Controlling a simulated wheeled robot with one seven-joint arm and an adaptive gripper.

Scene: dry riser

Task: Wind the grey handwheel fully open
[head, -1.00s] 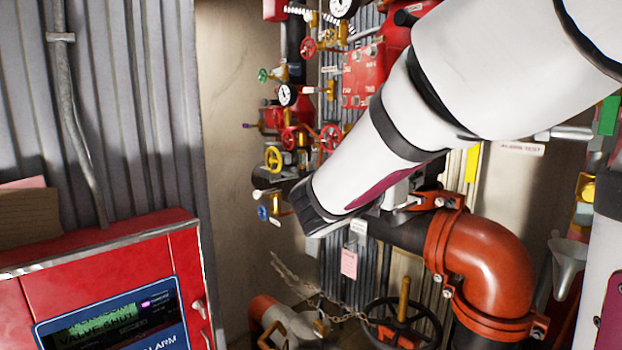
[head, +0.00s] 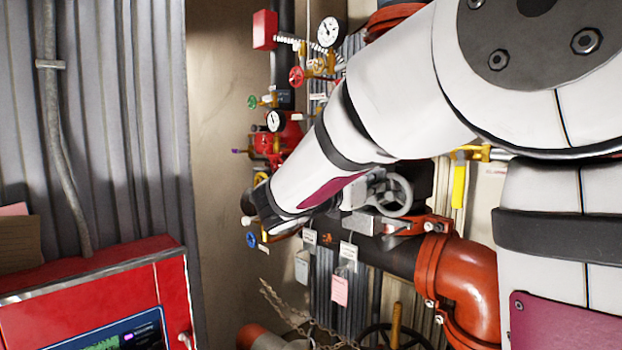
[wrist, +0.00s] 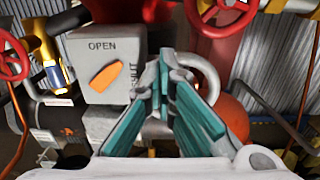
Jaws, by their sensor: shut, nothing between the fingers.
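The grey handwheel (head: 390,195) shows in the head view just right of my forearm, above the dark pipe. In the wrist view its pale rim (wrist: 208,72) curves behind my fingers, partly hidden by them. My gripper (wrist: 170,70) has teal-padded fingers, shut and empty, with the tips in front of the wheel's near side; I cannot tell whether they touch it. Left of them is a grey indicator box (wrist: 100,60) marked OPEN on top and SHUT down its right side. Its orange pointer (wrist: 112,77) lies slanted. My gripper is hidden behind my arm in the head view.
Red handwheels (wrist: 222,12) and (wrist: 10,58) flank the wrist view. A yellow-handled valve (wrist: 45,50) is at left. In the head view are an orange pipe elbow (head: 460,285), hanging tags (head: 340,290), gauges (head: 329,32) and a red alarm panel (head: 100,275) at lower left.

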